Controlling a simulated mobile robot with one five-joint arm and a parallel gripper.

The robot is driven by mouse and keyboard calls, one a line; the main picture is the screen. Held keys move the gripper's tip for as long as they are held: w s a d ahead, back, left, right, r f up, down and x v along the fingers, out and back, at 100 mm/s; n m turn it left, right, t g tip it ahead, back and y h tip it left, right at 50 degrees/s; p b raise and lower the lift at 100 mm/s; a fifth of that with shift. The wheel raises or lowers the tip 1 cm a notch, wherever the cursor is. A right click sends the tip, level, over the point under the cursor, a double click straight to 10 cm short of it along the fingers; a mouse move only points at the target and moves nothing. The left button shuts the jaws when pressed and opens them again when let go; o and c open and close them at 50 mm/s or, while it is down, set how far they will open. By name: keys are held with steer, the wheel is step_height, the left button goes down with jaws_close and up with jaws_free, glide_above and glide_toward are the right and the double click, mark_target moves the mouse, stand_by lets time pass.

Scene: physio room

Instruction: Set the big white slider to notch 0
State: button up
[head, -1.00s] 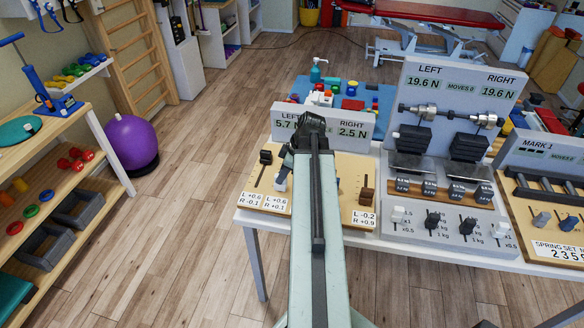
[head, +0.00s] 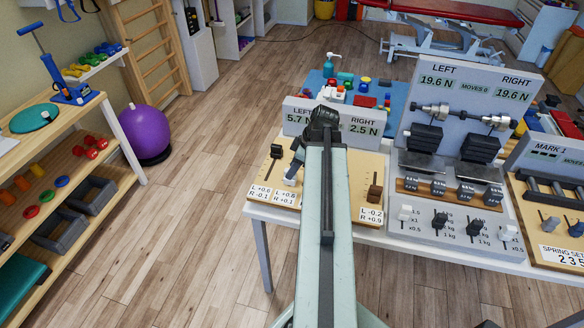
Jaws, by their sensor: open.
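A white slider (head: 290,173) stands on the wooden front of the left console (head: 330,205), just left of my arm, which partly hides that board. A black slider (head: 276,151) is to its left and a brown slider (head: 375,188) is right of my arm. Smaller white sliders (head: 405,213) are on the grey console. I cannot tell any notch numbers. My gripper (head: 323,117) is at the far end of my arm, in front of the left console's display and beyond the white slider. It is open; its fingertips are hard to make out.
The left display (head: 300,118) reads 5.7 N left and 2.5 N right. The grey console (head: 455,90) with weights stands close on the right, reading 19.6 N on both sides. A shelf (head: 100,180) stands left, with a purple ball (head: 145,130) nearby. Floor between is clear.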

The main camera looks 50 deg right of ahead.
steer(key=p+v, duration=0.4)
steer(key=v, duration=0.2)
